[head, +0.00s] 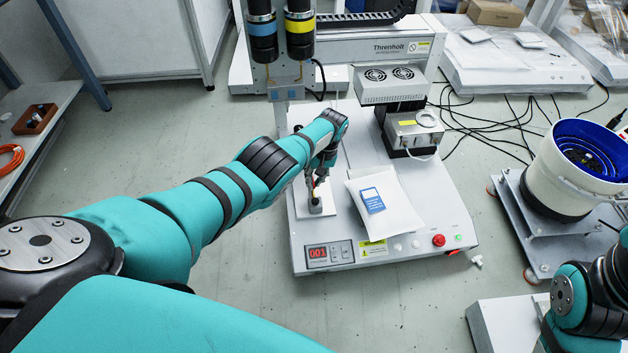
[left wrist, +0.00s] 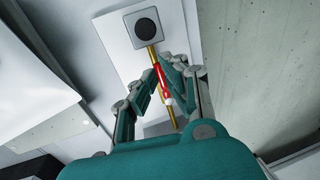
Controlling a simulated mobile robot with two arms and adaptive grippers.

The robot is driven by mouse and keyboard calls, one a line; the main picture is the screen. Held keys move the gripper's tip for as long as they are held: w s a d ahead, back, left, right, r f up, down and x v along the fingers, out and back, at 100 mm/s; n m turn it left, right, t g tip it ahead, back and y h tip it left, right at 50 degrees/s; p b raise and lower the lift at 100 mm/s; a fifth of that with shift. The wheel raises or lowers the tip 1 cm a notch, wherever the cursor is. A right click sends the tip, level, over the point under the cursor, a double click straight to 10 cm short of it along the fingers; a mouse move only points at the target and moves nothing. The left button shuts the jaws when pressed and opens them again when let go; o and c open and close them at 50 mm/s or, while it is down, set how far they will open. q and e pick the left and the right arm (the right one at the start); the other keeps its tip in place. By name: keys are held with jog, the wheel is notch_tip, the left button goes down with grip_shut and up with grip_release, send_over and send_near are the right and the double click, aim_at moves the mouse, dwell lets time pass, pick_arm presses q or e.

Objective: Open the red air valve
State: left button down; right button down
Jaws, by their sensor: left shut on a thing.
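My left gripper (head: 317,180) reaches over the left side of the white machine base. In the left wrist view, its fingers (left wrist: 165,88) are shut on a slim red piece (left wrist: 162,82) with a white band and brass-coloured ends. The piece stands in line with a dark round holder (left wrist: 145,27) on a pale plate; the holder also shows in the head view (head: 315,206). I cannot tell whether this red piece is the air valve. A small red part (head: 452,252) sits at the base's front right, beside a pale fitting (head: 477,261). My right gripper is out of view.
A red button (head: 438,240) and a red display (head: 318,253) are on the front panel. A white bag (head: 395,215) lies on the base. Two hanging drivers (head: 300,30) stand behind. A white and blue bowl feeder (head: 575,165) stands at right, with black cables on the floor behind.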

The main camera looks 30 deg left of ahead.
pick_arm(q)
jog(key=shift+f, duration=0.1)
jog(key=c, duration=1.4)
grip_release()
notch_tip(320, 180, up, 12)
jog(key=w+d, duration=0.1)
jog(key=shift+w+d, duration=0.25)
jog(key=shift+d, duration=0.15)
jog(key=shift+f, duration=0.15)
